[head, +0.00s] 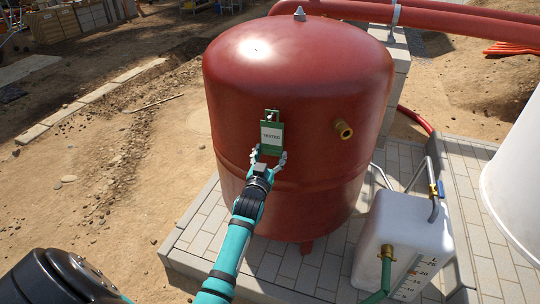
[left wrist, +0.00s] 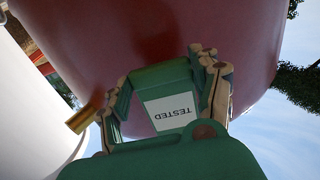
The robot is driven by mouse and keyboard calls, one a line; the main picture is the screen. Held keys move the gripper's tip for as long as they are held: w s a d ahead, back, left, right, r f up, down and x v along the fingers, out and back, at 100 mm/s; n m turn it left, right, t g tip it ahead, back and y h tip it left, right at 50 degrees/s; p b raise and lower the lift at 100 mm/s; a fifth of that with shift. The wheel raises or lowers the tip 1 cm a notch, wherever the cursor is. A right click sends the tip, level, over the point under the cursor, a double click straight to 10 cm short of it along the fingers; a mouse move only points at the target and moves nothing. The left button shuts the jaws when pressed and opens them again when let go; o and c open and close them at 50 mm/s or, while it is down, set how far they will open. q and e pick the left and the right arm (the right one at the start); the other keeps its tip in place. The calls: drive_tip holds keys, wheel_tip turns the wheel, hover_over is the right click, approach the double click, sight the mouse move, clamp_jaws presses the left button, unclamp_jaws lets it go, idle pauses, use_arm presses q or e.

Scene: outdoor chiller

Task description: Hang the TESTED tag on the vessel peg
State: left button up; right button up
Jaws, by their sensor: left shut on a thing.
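The green TESTED tag (head: 271,138), with a white label, is upright against the front of the red vessel (head: 300,70). My left gripper (head: 268,157) is shut on the tag's lower part. A small metal piece, seemingly the vessel peg (head: 271,114), shows at the tag's top edge. I cannot tell whether it passes through the tag's hole. In the left wrist view the tag (left wrist: 170,108) sits between the fingers of my left gripper (left wrist: 166,90), its lettering upside down, with the vessel (left wrist: 190,30) behind it. My right gripper is not in view.
A white container (head: 400,235) with a tap stands at the lower right on paving (head: 205,232). A white cylinder (head: 515,185) is at the right edge. Bare ground lies left.

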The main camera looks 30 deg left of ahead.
use_arm(q)
drive_tip(key=o, duration=1.8)
drive_tip(key=shift+o, duration=0.3)
drive_tip(key=shift+o, duration=0.5)
drive_tip(key=shift+f, duration=0.1)
drive_tip(key=shift+f+b, duration=0.4)
drive_tip(key=shift+f, duration=0.25)
drive_tip(key=p+v, duration=0.3)
drive_tip(key=v, duration=0.4)
drive_tip(key=shift+f, duration=0.45)
